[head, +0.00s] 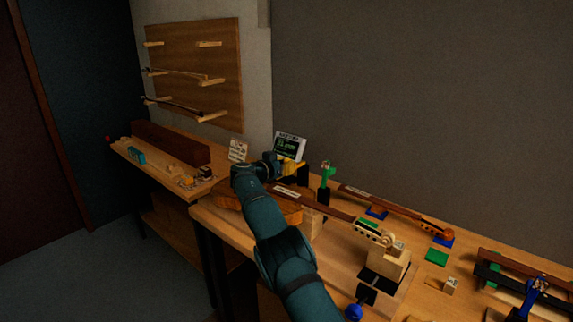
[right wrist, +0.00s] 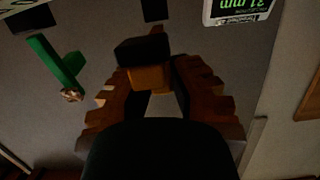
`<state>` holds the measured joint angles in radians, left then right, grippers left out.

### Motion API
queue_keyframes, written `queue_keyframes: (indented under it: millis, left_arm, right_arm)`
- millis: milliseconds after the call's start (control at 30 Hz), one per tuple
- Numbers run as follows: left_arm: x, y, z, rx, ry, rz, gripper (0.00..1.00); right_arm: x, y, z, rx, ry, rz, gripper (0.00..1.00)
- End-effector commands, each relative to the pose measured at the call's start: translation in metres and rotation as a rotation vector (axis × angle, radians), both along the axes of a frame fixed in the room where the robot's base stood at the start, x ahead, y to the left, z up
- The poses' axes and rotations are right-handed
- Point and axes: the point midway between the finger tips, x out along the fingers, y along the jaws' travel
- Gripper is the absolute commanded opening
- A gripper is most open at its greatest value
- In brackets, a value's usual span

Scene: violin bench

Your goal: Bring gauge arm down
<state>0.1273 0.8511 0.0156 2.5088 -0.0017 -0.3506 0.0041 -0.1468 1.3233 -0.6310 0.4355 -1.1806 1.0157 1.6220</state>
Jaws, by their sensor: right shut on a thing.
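The gauge display (head: 289,146) stands behind the violin and shows green digits that look like 21 mm. It also shows upside down in the right wrist view (right wrist: 238,8). The yellow-orange gauge arm (head: 292,167) sits just below the display. My right gripper (head: 271,164) is at it, above the violin body (head: 288,209). In the right wrist view, the fingers of my right gripper (right wrist: 150,88) are shut on an orange piece with a black top (right wrist: 143,52), which looks like part of the gauge arm. My left gripper is not in view.
The violin's neck (head: 331,206) runs right to a wooden support block (head: 385,262). A green post (head: 326,176) stands close right of the gauge. A second neck (head: 395,210) lies behind. A small sign (head: 238,150) stands left of my gripper. Bows hang on a wall rack (head: 193,72).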

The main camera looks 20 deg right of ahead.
Motion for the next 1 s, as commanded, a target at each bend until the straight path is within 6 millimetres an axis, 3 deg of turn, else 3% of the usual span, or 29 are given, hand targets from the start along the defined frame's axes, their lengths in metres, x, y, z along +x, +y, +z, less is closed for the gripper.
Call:
queue_keyframes:
  millis: [633, 667, 733, 1000]
  left_arm:
    - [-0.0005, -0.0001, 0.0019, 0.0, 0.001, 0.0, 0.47]
    - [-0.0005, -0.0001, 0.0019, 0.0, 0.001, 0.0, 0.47]
    - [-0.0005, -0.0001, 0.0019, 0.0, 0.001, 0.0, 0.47]
    - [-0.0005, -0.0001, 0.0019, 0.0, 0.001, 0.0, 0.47]
  right_arm:
    - [0.0027, -0.0019, -0.0008, -0.014, -0.006, -0.002, 0.0]
    - [0.0027, -0.0019, -0.0009, -0.014, -0.006, -0.002, 0.26]
    - [0.0026, -0.0018, -0.001, -0.013, -0.005, -0.002, 0.5]
    - [0.0028, -0.0007, -0.0012, -0.012, -0.005, 0.0, 0.53]
